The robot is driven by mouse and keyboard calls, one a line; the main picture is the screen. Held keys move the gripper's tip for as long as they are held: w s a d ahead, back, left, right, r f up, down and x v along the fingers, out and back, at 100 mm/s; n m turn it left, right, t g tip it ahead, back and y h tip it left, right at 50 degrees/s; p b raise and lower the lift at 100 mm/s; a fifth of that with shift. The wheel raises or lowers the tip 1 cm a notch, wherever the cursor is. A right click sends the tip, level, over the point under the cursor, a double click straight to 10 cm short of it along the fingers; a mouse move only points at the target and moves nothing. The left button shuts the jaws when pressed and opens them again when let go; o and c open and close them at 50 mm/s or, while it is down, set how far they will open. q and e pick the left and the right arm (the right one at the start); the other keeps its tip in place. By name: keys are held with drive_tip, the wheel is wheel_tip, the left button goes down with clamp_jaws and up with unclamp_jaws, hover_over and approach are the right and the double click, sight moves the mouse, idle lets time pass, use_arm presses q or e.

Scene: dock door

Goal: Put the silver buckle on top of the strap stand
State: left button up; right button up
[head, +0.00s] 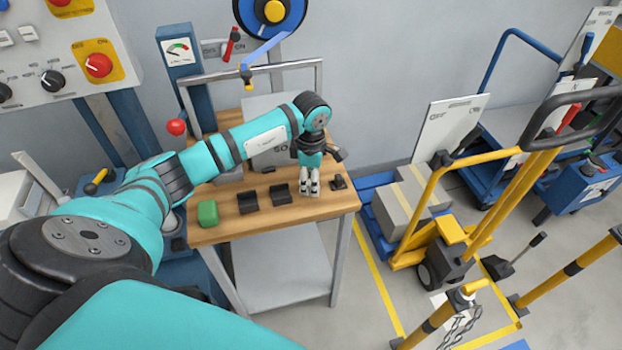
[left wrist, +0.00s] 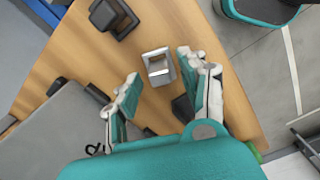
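The silver buckle (left wrist: 158,66) is a small pale square frame on the wooden table, seen in the left wrist view between my left fingertips, with gaps at both sides. My left gripper (left wrist: 160,72) is open and points down over it. In the head view the left gripper (head: 311,190) hangs low over the table's right part, and I cannot pick out the buckle there. A black stand (left wrist: 113,17) with a raised part, which looks like the strap stand, is past the buckle; it also shows right of the gripper in the head view (head: 338,182). My right gripper is not in view.
On the wooden table (head: 225,234), a green block (head: 208,213) and two black holders (head: 248,202) (head: 280,195) stand left of the gripper. A grey board (head: 262,115) stands behind. A yellow trolley (head: 440,212) is to the right, off the table.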

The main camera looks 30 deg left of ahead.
sight(310, 182)
use_arm(q)
drive_tip(key=shift+r, duration=0.55)
wheel_tip(310, 182, up, 11)
drive_tip(key=b, duration=0.2)
drive_tip(key=shift+r+b, duration=0.15)
drive_tip(key=shift+b, duration=0.25)
drive_tip(key=shift+a, duration=0.1)
